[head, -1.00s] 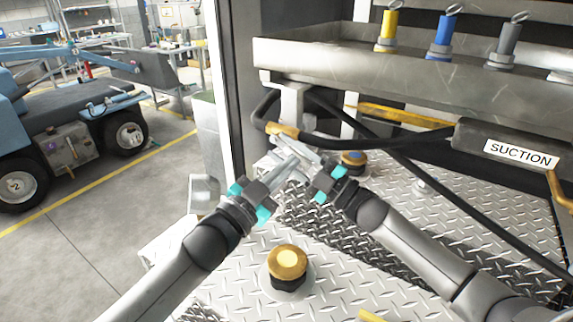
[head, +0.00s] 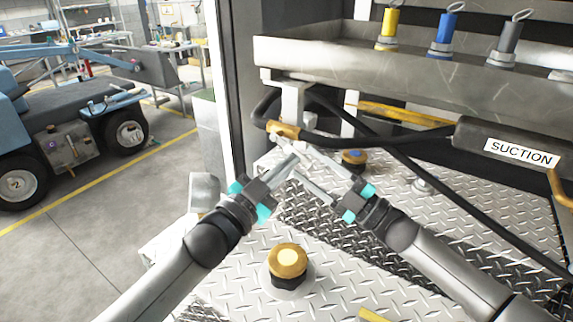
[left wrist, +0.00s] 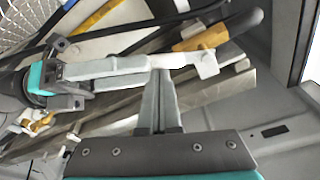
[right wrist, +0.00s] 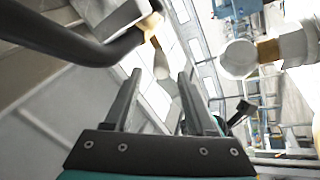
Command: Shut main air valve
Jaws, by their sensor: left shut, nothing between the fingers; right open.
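The valve appears to be the brass fitting (head: 284,130) on the black hose at the left end of the reel frame. A small pale lever or tab hangs below it. The brass fitting also shows in the left wrist view (left wrist: 203,37) and the right wrist view (right wrist: 150,24). My left gripper (head: 294,160) is shut and empty, its tips just below the fitting. My right gripper (head: 304,160) is open, its fingers around or beside the left fingertips. In the right wrist view the pale tab (right wrist: 162,62) lies beyond the open fingers. Contact is unclear.
A metal tray (head: 400,58) overhangs above. A white upright (head: 226,110) stands left.

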